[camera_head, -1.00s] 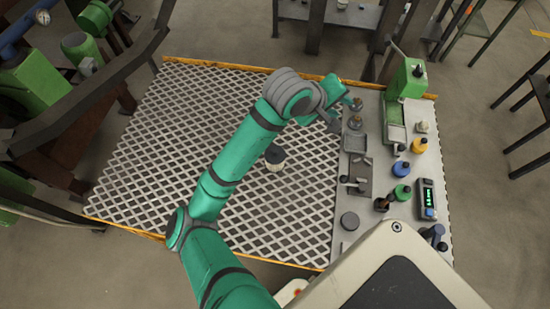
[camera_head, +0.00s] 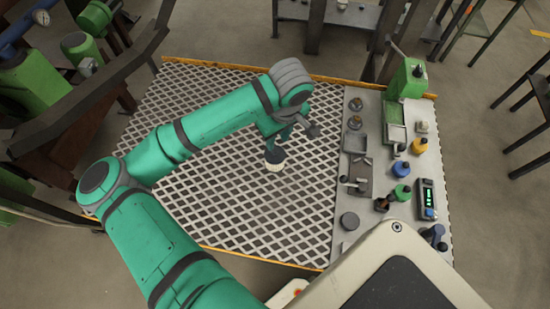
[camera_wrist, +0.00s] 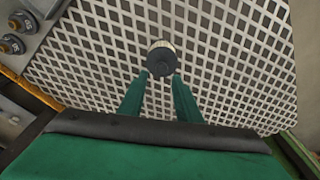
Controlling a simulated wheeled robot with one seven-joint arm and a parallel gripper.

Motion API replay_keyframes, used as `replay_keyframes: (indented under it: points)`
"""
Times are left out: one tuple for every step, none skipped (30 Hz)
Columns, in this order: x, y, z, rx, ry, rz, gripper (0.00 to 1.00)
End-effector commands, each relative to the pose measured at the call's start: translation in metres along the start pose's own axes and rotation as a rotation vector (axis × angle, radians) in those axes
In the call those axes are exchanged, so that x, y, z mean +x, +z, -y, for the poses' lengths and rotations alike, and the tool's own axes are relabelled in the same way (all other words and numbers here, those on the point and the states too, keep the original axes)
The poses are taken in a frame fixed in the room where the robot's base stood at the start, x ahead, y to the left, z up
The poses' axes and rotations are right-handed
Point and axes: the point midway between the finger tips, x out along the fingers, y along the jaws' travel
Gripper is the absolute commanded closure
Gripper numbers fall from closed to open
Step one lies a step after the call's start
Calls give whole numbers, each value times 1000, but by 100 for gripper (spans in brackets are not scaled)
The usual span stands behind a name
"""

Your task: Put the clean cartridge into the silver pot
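A short round piece with a dark cap and pale ribbed side, apparently the clean cartridge (camera_head: 275,164), stands upright on the grating. In the wrist view the cartridge (camera_wrist: 162,57) appears at the fingertips, its dark cap between and just beyond them. My gripper (camera_head: 276,145) is over it, pointing down. The two green fingers (camera_wrist: 161,76) are apart, and I cannot tell whether they touch it. Two round metal pieces with brownish centres, the back one (camera_head: 355,104) and the front one (camera_head: 354,122), stand on the grey side plate. I cannot tell which thing is the silver pot.
The side plate holds a green press (camera_head: 409,80), a yellow bottle (camera_head: 419,146), a blue bottle (camera_head: 401,169), a green bottle (camera_head: 401,193), a meter with a lit display (camera_head: 427,200) and a flat grey disc (camera_head: 349,221). The grating (camera_head: 250,215) is otherwise clear.

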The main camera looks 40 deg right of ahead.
Motion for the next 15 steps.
replay_keyframes:
  points:
    - [6,0,0,0,0,0,69]
    - [8,0,0,0,1,0,69]
    - [11,0,0,0,1,0,69]
    - [12,0,0,0,1,0,69]
    - [13,0,0,0,1,0,69]
    - [15,0,0,0,1,0,69]
    - [17,1,0,1,1,0,69]
    - [20,1,1,1,1,0,69]
    - [24,1,1,0,0,-1,69]
    - [28,1,2,0,0,-1,69]
    - [33,2,3,0,0,-1,69]
    - [39,2,4,0,-1,-1,69]
    - [44,3,4,0,0,0,69]
    - [48,4,4,0,0,0,69]
    - [53,4,4,0,1,1,69]
